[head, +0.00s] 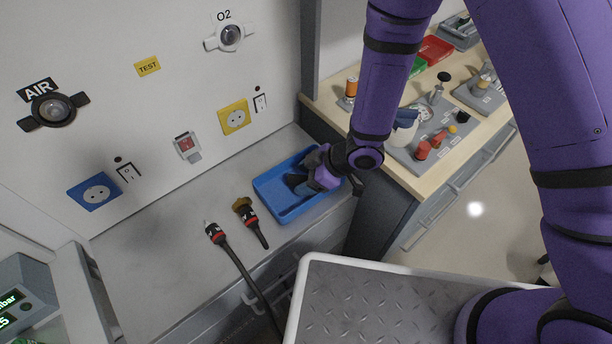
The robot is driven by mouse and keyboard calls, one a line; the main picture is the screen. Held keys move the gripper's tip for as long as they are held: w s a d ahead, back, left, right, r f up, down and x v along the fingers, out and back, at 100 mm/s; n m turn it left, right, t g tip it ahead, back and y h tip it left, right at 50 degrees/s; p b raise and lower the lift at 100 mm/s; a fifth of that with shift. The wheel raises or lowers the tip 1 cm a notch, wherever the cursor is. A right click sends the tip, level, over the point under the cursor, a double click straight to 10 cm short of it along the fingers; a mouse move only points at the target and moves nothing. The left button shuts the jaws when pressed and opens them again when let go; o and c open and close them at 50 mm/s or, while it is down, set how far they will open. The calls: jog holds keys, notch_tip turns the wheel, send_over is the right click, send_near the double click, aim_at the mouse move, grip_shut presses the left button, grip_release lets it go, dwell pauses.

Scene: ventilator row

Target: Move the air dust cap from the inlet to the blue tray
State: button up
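My gripper (300,184) reaches into the blue tray (287,214) on the grey ledge, its dark fingers low over the tray floor. The fingers are small and partly hidden by my purple wrist, so I cannot tell whether they are open or shut, or whether they hold anything. I can make out no dust cap in the visible part of the tray. The AIR inlet (54,108) on the white wall has a black winged body with a bare-looking grey round centre. No separate cap is clear on it.
On the ledge left of the tray lie a black-and-red connector with a brownish end (246,212) and a hose with a black-and-red plug (216,234). The O2 inlet (230,37) is higher on the wall. A wooden bench (437,183) with several fittings stands behind my arm.

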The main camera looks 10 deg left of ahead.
jog(key=d+r, duration=0.3)
jog(key=r, duration=0.5)
jog(key=d+r, duration=0.4)
jog(key=r, duration=0.4)
jog(key=shift+w+d, duration=0.2)
jog(key=shift+w, duration=0.05)
dwell(0.3)
dwell(0.6)
